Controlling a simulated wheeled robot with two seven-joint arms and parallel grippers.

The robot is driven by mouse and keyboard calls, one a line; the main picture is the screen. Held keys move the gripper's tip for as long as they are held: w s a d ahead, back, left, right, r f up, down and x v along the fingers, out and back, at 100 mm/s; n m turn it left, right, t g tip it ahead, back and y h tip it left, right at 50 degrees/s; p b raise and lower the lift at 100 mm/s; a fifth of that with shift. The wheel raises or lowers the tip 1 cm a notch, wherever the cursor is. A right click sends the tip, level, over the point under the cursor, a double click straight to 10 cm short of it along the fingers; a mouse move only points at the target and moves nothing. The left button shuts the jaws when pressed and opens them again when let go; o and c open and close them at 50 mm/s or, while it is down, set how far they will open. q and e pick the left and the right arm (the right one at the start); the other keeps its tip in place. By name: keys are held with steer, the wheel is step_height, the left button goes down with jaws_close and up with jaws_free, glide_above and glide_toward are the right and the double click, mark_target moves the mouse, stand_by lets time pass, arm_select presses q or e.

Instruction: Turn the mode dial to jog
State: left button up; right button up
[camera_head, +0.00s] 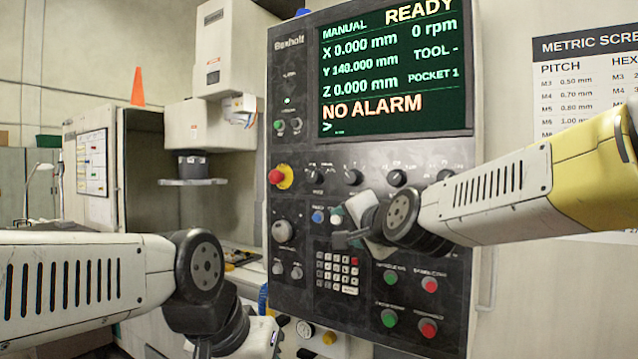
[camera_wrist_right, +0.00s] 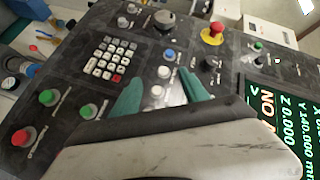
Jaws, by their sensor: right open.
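The mode dial (camera_head: 313,172) is a small black knob on the control panel (camera_head: 375,245), just right of the red emergency stop, with a label below it. It also shows in the right wrist view (camera_wrist_right: 211,62); its pointer setting is too small to read. My right gripper (camera_head: 342,237) is in front of the panel, below and right of the dial. In the right wrist view its two teal fingertips (camera_wrist_right: 163,90) are apart with nothing gripped, near the blue and white buttons. My left gripper (camera_head: 240,346) is low at the bottom edge, away from the dial; its fingers are unclear.
The red emergency stop (camera_head: 276,176) on its yellow collar is close left of the dial. More black knobs (camera_head: 353,177) line the same row. A handwheel (camera_head: 283,231) and keypad (camera_head: 338,272) are below. The screen (camera_head: 395,75) reads MANUAL, READY, NO ALARM.

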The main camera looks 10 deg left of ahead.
mark_target(312, 180)
steer(key=w+a+r+m+t+h, duration=0.3)
steer(key=a+m+h, duration=0.35)
steer(key=m, duration=0.85)
steer(key=w+a+r+m+t+h, duration=0.35)
steer(key=a+m+h, duration=0.35)
steer(key=m, duration=0.9)
steer(key=shift+n+h, duration=0.3)
steer(key=shift+h, duration=0.25)
steer(key=x, duration=0.2)
steer(key=d+x, duration=0.1)
steer(key=x, duration=0.3)
steer(key=shift+w+d+f, duration=0.2)
steer(key=shift+d, duration=0.15)
jaws_close()
